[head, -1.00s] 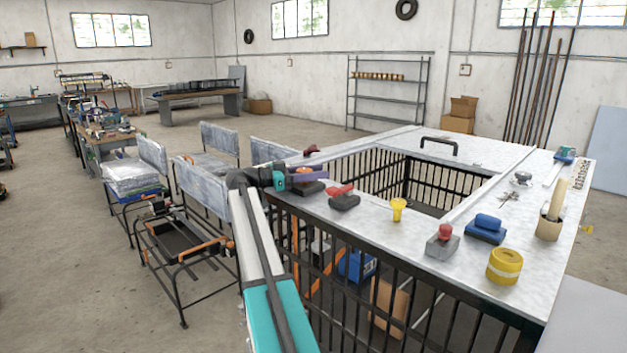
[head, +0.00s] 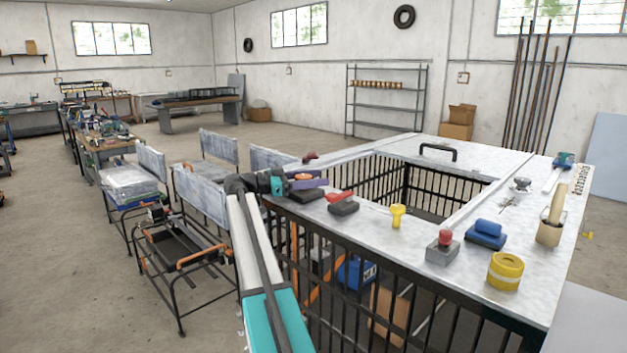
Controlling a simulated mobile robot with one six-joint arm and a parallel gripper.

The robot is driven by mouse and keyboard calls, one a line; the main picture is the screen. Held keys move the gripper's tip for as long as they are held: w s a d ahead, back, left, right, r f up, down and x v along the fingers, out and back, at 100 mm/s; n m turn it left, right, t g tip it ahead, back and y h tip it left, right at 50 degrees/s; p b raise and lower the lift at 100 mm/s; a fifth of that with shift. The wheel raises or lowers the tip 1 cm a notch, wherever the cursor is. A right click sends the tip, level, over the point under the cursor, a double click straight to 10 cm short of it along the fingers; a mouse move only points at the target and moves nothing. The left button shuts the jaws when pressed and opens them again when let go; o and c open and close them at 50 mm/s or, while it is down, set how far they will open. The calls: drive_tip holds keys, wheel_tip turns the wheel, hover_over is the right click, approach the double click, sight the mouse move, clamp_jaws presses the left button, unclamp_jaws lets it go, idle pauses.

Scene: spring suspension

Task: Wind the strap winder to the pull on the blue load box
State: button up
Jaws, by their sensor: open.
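A device with an orange round top (head: 303,177) on a dark base sits at the near left corner of the bench top; it may be the strap winder, but it is small and partly covered. My gripper (head: 312,183), which looks purple beyond the teal wrist ring, is at this device, low over the bench. The jaws are open; whether they touch the orange top cannot be told. A blue box (head: 357,272), likely the load box, is low behind the black bars under the bench top. Bars hide part of it, and its pull cannot be made out.
On the white bench top (head: 440,203) are a red-handled block (head: 342,204), a yellow funnel-like piece (head: 397,215), a red-knobbed block (head: 442,246), a blue-topped block (head: 486,235) and a yellow roll (head: 505,270). A railed opening lies in the middle.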

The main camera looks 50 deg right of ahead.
drive_tip(key=b+v, duration=0.3)
drive_tip(key=v, duration=1)
drive_tip(key=shift+w+a, duration=0.15)
drive_tip(key=shift+a, duration=0.15)
idle(0.9)
